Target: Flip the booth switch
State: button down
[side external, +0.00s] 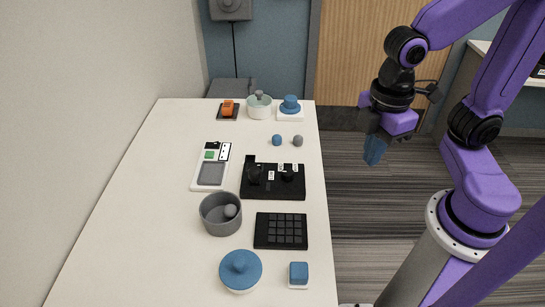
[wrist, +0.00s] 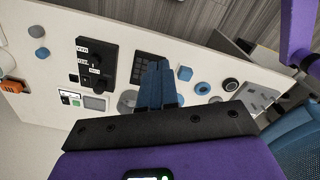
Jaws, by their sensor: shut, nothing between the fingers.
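A black panel (side external: 262,190) with dark knobs or switches and small white labels lies in the middle of the white table. It also shows in the wrist view, left of my fingers (wrist: 108,52); its labels are too small to read surely. A small orange piece on a dark base (side external: 228,105) sits at the far end and shows at the left edge of the wrist view (wrist: 12,86). I cannot tell which of these is the booth switch. My gripper (side external: 374,152) is shut and empty, raised beyond the table's right edge, apart from everything. Its blue fingers (wrist: 158,68) are together in the wrist view.
On the table (side external: 140,215) stand a grey bowl with a ball (side external: 208,222), a black keypad (side external: 261,240), a blue-lidded pot (side external: 240,268), a blue cube (side external: 299,271), a grey-screened device (side external: 210,173) and a pale lidded pot (side external: 259,108). The table's left side is clear.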

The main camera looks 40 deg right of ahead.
jog(key=w+a+n, duration=0.3)
jog(key=w+a, duration=0.1)
jog(key=w, duration=0.4)
jog(key=n+g+h, duration=0.1)
jog(key=n, duration=0.9)
send_over(260, 165)
jog(key=w+a, duration=0.1)
jog(key=w, duration=0.1)
notch_tip(260, 165, down, 7)
jog(key=shift+s+a, duration=0.2)
jog(key=f, duration=0.4)
jog(key=s+f, duration=0.1)
jog(key=f, duration=0.4)
jog(key=d+f, duration=0.1)
jog(key=f, duration=0.3)
jog(key=shift+s+f, duration=0.15)
jog(key=shift+f, duration=0.25)
